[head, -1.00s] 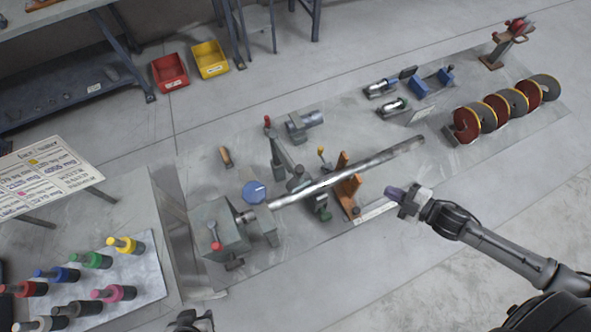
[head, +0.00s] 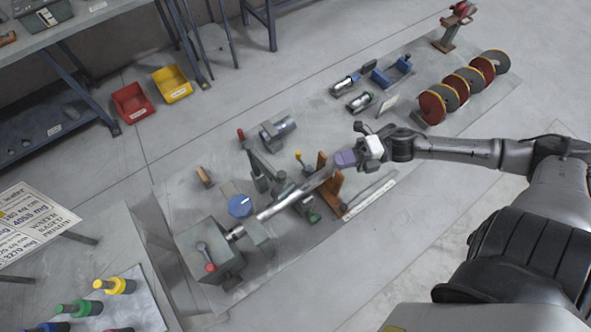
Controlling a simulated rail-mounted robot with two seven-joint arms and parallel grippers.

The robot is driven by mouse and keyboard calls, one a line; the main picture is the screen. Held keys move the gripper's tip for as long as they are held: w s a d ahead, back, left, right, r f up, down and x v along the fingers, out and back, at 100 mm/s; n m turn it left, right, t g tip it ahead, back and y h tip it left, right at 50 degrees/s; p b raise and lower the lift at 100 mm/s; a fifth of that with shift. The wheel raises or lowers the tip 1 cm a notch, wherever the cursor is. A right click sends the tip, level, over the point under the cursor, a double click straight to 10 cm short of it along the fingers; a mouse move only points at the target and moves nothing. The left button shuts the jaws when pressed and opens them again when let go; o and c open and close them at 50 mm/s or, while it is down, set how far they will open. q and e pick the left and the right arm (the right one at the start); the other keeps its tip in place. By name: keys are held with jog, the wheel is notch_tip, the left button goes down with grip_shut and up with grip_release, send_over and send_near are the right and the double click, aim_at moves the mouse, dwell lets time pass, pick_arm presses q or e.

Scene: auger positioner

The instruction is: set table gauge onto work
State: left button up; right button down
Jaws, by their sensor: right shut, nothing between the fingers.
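The work looks like a long grey metal rod (head: 283,204). It lies at a slant from the grey headstock block (head: 207,252) over the supports, and its far end is hidden behind my right gripper. My right gripper (head: 345,159) has purple fingers, shut and empty, above or beside the rod's far end; I cannot tell if they touch. No thing is clearly marked as the table gauge. A blue many-sided piece (head: 240,206) is beside the rod near the headstock. My left gripper is out of view.
An orange-brown bracket (head: 330,188) stands under the rod near my right gripper. Several discs (head: 432,107) stand in a row at the right. Small clamps and cylinders (head: 278,130) lie behind the rod. Red (head: 132,103) and yellow (head: 172,84) bins are on the floor.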

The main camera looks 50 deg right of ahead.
send_near(285, 179)
jog(key=w+a, duration=0.4)
jog(key=shift+w+a+f+p, duration=0.25)
jog(key=shift+a+p, duration=0.1)
jog(key=shift+a, duration=0.3)
jog(key=shift+a+r+p, duration=0.15)
jog(key=shift+a+p, duration=0.25)
jog(key=shift+a, duration=0.35)
jog(key=shift+s+a, duration=0.1)
jog(key=shift+a, duration=0.15)
jog(key=shift+d, duration=0.1)
